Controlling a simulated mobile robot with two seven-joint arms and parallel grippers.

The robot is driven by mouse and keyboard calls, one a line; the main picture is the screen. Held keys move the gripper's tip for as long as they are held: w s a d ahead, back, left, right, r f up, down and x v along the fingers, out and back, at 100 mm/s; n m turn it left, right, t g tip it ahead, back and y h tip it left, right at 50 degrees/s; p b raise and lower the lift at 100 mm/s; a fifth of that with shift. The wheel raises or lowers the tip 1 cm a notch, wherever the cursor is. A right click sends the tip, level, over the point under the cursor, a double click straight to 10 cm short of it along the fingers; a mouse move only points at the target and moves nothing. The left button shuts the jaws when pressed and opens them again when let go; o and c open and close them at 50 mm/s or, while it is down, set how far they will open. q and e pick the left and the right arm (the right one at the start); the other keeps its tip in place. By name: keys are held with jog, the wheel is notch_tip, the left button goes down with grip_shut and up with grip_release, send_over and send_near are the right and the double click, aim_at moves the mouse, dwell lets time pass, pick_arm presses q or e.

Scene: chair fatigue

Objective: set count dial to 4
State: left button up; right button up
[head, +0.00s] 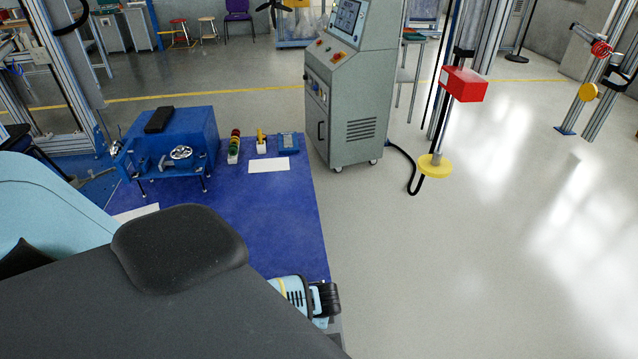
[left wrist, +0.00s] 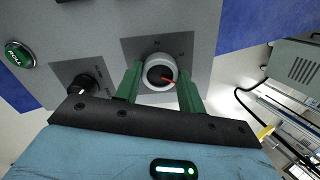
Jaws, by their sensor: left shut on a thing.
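The count dial (left wrist: 161,69) is a pale round knob with a dark face and a red pointer, on a grey panel (left wrist: 205,22) in the left wrist view. The pointer points to the right in the picture. In the head view the dial is hidden, and my arm fills the lower left.
A green RUN button (left wrist: 18,56) and a black selector knob (left wrist: 84,88) sit left of the dial. In the head view, a blue machine (head: 200,128) stands on a blue surface (head: 255,215). A grey cabinet (head: 370,90) stands beyond.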

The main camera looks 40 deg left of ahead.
pick_arm(q)
jog(key=o, duration=1)
jog(key=p+v, duration=0.2)
jog(key=v, duration=0.6)
pick_arm(e)
jog(key=shift+t, duration=0.4)
jog(key=w+r, duration=0.2)
jog(key=r, duration=0.1)
jog(key=shift+w+d, duration=0.4)
pick_arm(q)
jog(key=shift+f, duration=0.1)
pick_arm(e)
jog(key=shift+a+r, duration=0.1)
jog(key=shift+r, duration=0.05)
